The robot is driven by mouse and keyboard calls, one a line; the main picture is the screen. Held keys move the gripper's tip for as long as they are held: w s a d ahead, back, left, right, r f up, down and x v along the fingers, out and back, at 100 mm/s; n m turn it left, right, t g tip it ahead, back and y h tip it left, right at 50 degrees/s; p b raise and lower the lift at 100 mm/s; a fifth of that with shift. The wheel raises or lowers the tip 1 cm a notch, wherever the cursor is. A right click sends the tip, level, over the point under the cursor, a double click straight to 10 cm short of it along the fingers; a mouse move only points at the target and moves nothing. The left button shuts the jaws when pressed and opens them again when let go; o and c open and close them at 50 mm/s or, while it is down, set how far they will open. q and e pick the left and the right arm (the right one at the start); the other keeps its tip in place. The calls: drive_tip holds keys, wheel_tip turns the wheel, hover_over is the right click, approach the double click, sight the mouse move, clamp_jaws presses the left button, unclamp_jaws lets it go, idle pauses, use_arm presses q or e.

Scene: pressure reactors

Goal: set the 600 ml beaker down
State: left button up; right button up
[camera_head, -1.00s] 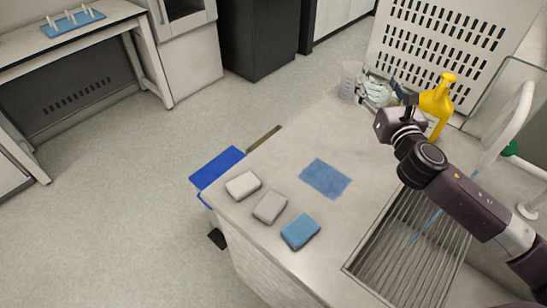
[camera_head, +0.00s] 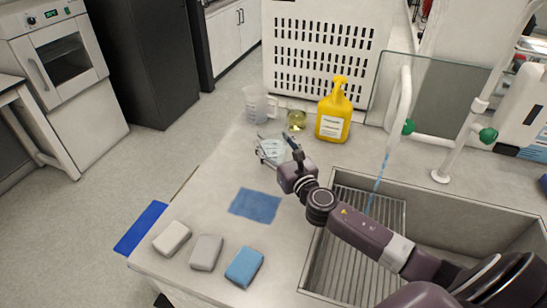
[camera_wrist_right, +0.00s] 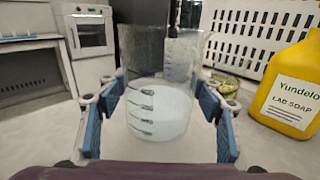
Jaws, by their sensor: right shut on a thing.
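The 600 ml beaker is a clear glass beaker with dark graduation marks; it shows in the head view (camera_head: 271,149) over the far part of the counter and in the wrist view (camera_wrist_right: 158,112). My right gripper (camera_head: 276,146) is shut around it, with blue finger pads (camera_wrist_right: 158,125) on both sides in the wrist view. The beaker looks upright. I cannot tell whether its base touches the counter (camera_head: 222,165). My left gripper is not in view.
A clear measuring jug (camera_head: 256,106), a small glass of yellowish content (camera_head: 296,120) and a yellow soap bottle (camera_head: 334,115) stand behind the beaker. A blue cloth (camera_head: 256,205) lies in front. The sink (camera_head: 350,255) is at right; bare counter lies left of the beaker.

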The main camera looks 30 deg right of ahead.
sight(278, 159)
drive_tip(key=shift+f+b, duration=0.85)
drive_tip(key=shift+f, duration=1.2)
drive_tip(key=shift+f, duration=0.1)
drive_tip(key=o, duration=1.3)
drive_tip(key=shift+f, duration=0.15)
drive_tip(key=shift+r, duration=0.3)
drive_tip(key=s, duration=0.3)
drive_tip(key=s+b, duration=0.1)
drive_tip(key=s, duration=0.7)
drive_tip(key=shift+a+f, duration=0.2)
drive_tip(key=shift+a, duration=0.2)
drive_tip(key=shift+s+r, duration=0.15)
drive_tip(key=shift+s, duration=0.4)
